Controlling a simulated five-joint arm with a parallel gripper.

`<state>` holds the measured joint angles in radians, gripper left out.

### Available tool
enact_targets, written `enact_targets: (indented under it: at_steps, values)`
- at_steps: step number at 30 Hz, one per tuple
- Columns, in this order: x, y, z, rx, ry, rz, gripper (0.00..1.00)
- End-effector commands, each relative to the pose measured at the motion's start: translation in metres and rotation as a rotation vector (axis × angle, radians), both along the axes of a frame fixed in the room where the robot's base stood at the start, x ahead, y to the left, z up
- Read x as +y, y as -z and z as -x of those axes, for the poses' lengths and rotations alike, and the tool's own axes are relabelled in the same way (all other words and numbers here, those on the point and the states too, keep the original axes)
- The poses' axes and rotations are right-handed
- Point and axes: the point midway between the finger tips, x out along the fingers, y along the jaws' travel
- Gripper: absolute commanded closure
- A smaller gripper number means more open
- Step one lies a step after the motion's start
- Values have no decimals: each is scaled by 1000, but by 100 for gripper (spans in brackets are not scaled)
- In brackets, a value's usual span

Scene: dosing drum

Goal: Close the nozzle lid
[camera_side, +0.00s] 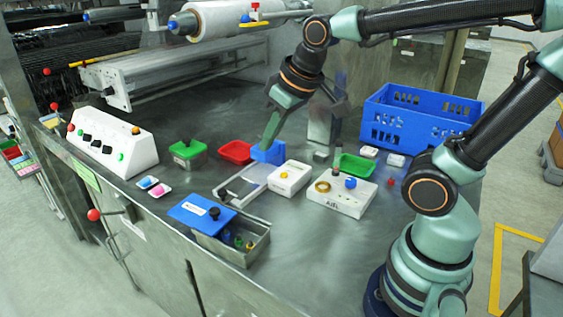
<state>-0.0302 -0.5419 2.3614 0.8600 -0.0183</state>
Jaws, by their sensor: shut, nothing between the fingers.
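A blue lid (190,208) with a white label and a black knob lies over the left and rear part of a metal box (228,254). The lid is offset from the box. The box's front right part is uncovered, and several small coloured nozzle-like pieces (238,242) show inside. My gripper (268,144) points down, shut and empty, at a small blue block-like holder (275,155), well behind and to the right of the lid. I cannot tell whether its tips touch that holder.
A metal frame (241,187) lies between the lid and my gripper. White boxes (290,178) (341,197) stand to the right. A red tray (236,151), green-lidded box (187,150), green tray (357,167) and blue crate (420,118) stand further back.

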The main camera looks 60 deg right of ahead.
Motion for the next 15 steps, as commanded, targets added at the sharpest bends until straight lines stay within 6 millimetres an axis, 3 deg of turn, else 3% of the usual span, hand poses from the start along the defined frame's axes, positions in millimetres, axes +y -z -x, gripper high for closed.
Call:
enact_targets:
  at_steps: [8,15]
  values:
    - [25,20,-74,60,-87,17,100]
    - [48,55,-126,97,-152,32,100]
